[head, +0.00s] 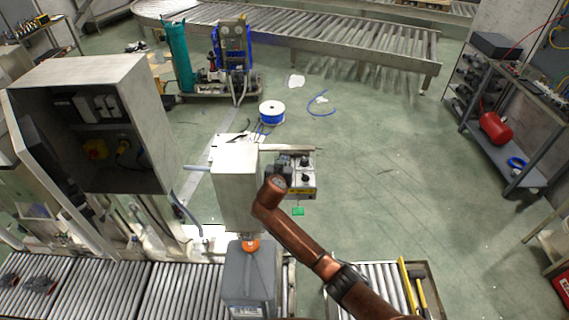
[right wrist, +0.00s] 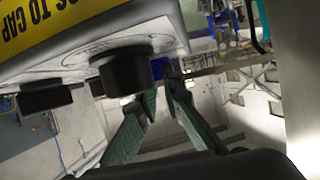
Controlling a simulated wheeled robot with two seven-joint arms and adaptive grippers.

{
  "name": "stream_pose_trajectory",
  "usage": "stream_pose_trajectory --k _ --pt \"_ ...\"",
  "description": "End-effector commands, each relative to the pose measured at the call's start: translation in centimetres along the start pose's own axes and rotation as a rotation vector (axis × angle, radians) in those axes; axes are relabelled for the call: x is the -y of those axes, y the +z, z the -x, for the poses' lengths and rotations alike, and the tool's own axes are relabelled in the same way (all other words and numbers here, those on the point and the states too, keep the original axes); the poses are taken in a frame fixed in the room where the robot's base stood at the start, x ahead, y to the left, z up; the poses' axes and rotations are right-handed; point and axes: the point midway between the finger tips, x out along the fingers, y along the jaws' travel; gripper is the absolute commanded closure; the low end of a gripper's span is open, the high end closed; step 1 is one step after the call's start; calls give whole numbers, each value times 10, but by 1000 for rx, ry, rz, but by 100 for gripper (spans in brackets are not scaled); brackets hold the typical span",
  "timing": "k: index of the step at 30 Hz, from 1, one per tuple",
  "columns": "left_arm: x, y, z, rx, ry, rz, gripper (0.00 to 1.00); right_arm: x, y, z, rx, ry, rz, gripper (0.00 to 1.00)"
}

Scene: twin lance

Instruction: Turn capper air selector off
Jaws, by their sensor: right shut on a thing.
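A grey control box (head: 303,188) with black knobs on its face stands beside the metal column, in the middle of the head view. In the right wrist view, a large black selector knob (right wrist: 124,71) sticks out from the box's pale panel, and a second black knob (right wrist: 46,99) is to its left. My right gripper (right wrist: 163,86), with green-lined fingers, is at the panel by the large knob and is shut on a knob. The exact grip is partly hidden. In the head view, my right gripper (head: 279,179) is at the box's left side. My left gripper is not in view.
A grey canister (head: 249,282) with an orange cap stands on the roller conveyor (head: 185,289) below the column. An open electrical cabinet (head: 92,70) stands at left. A cable spool (head: 271,112) lies on the floor behind. Open floor lies right of the box.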

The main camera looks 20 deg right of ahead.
Motion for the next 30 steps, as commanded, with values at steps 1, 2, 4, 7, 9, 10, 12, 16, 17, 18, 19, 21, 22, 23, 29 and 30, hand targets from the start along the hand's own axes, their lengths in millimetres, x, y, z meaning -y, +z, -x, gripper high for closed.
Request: stream_pose_trajectory --k 1,2,4,7,9,10,12,16,17,18,19,21,22,23,29,30 --pt "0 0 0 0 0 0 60 -2 0 -1 0 5 -1 100" --pt "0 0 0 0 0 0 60 -2 0 -1 0 6 -2 100" --pt "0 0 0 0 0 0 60 -2 0 -1 0 6 -2 100" --pt "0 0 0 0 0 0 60 -2 -1 -1 0 6 -2 100" --pt "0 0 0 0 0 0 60 -2 -1 -1 0 5 -2 100" --pt "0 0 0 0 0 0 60 -1 -1 -1 0 5 -2 100" --pt "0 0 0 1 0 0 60 -1 -1 0 -1 5 -2 89" --pt "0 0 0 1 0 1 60 -1 -1 0 -1 4 -2 80" --pt "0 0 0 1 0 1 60 -1 -1 0 -1 4 -2 78" --pt "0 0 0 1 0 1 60 -1 -1 0 -1 3 -2 75" --pt "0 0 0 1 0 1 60 -1 -1 0 -1 3 -2 75" --pt "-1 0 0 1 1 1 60 0 -1 0 -1 3 -2 75" --pt "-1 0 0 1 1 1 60 0 -1 0 -1 3 -2 75" --pt "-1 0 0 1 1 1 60 0 -1 0 -1 3 -2 75" --pt "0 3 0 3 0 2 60 1 0 5 -1 0 -3 75" --pt "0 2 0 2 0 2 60 1 0 9 0 0 -3 75"
